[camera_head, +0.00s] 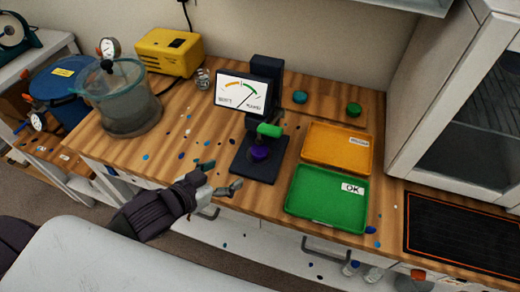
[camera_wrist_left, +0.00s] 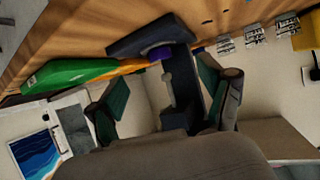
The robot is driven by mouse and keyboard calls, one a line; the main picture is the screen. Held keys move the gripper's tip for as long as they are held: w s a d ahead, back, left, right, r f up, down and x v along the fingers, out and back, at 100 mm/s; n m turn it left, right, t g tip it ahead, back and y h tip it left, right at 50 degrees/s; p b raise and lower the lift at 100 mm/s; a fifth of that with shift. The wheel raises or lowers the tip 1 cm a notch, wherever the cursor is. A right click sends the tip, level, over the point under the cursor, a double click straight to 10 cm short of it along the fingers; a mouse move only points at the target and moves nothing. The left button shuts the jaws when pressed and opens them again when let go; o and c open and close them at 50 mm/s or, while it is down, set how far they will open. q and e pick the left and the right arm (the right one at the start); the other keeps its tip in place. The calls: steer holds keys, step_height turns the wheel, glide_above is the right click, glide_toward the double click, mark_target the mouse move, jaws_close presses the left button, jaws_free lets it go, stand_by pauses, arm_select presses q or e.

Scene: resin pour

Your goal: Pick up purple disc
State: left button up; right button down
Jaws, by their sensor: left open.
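The purple disc (camera_head: 260,153) sits on the dark base of the black tester stand (camera_head: 263,110), below a green part. It also shows in the left wrist view (camera_wrist_left: 161,53) on the stand's base, ahead of my fingers and between them. My left gripper (camera_head: 221,177) is open and empty, in front and to the left of the stand, apart from the disc. Its two fingers also show in the left wrist view (camera_wrist_left: 168,100). My right gripper is in neither view.
A green tray (camera_head: 300,205) marked OK and an orange tray (camera_head: 318,130) lie right of the stand. Teal (camera_head: 300,97) and green (camera_head: 354,109) discs lie behind them. A clear pot (camera_head: 130,115) and a yellow box (camera_head: 168,54) stand at left. Small coloured spots dot the wooden counter.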

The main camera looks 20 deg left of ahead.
mark_target(259, 150)
arm_select(q)
steer(key=shift+w+d+r+m+h, duration=0.35)
steer(key=shift+w+r+h, duration=0.15)
steer(key=shift+r+h, duration=0.2)
steer(key=shift+w+d+t, duration=0.15)
steer(key=shift+w+t, duration=0.15)
steer(key=p+x, duration=0.1)
steer(key=x, duration=0.6)
steer(key=shift+w+d+f, duration=0.1)
steer(key=shift+w+d, duration=0.05)
steer(key=shift+w, duration=0.15)
steer(key=shift+w+d+f, duration=0.1)
steer(key=shift+w+f, duration=0.05)
steer(key=shift+w, duration=0.25)
steer(key=x, duration=0.2)
steer(key=p+x, duration=0.1)
steer(key=x, duration=0.1)
steer(key=shift+w+f+p, duration=0.3)
steer(key=shift+s, duration=0.1)
steer(key=shift+c, duration=1.2)
steer(key=c, duration=1)
steer(key=shift+r, duration=0.1)
